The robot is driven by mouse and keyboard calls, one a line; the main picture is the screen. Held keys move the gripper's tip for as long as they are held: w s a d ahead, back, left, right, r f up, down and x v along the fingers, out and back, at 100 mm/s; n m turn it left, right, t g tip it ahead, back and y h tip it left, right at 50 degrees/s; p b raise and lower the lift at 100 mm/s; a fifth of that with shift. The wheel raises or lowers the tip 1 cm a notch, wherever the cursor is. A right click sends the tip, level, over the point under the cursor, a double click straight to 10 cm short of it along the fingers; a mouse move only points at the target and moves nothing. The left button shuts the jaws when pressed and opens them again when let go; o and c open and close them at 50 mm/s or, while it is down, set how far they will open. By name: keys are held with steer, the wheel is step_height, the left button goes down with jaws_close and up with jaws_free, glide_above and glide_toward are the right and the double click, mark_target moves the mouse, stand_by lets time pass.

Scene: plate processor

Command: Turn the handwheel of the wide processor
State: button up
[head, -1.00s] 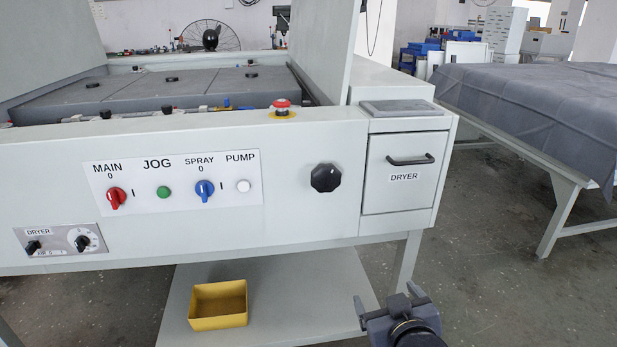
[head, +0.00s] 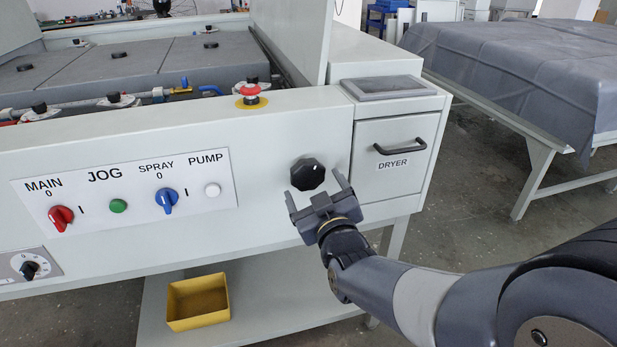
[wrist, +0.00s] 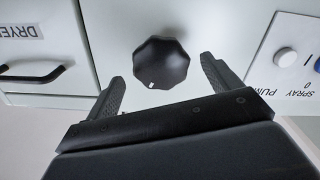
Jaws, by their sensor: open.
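The handwheel is a black octagonal knob (head: 307,174) on the light grey front panel of the processor (head: 270,135), between the PUMP button and the DRYER drawer. In the wrist view the knob (wrist: 160,62) shows a small white mark near its lower left edge. My gripper (head: 313,192) is open and empty, just in front of the knob. In the wrist view its two fingers (wrist: 162,78) stand on either side of the knob's near edge. I see no contact with the knob.
The DRYER drawer (head: 390,158) with its black handle is just right of the knob. A red emergency stop (head: 250,91) sits on the top edge. The control panel (head: 125,193) is to the left. A yellow bin (head: 198,302) stands on the shelf below. A covered table (head: 520,70) is at right.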

mark_target(308, 180)
steer(key=shift+x, duration=2.1)
steer(key=c, duration=1)
steer(key=shift+f+m+b, duration=0.15)
steer(key=shift+m+b, duration=0.15)
steer(key=shift+b, duration=0.2)
steer(key=shift+f+m+b, duration=0.1)
steer(key=shift+m+b, duration=0.9)
steer(key=shift+b, duration=0.2)
steer(key=m+b, duration=0.2)
steer(key=shift+m+b, duration=0.3)
steer(key=shift+b, duration=0.05)
steer(key=m+b, duration=0.3)
steer(key=m, duration=0.1)
steer(key=shift+a+b, duration=0.1)
steer(key=shift+b, duration=0.2)
steer(key=shift+m+b, duration=0.6)
steer(key=shift+m, duration=0.2)
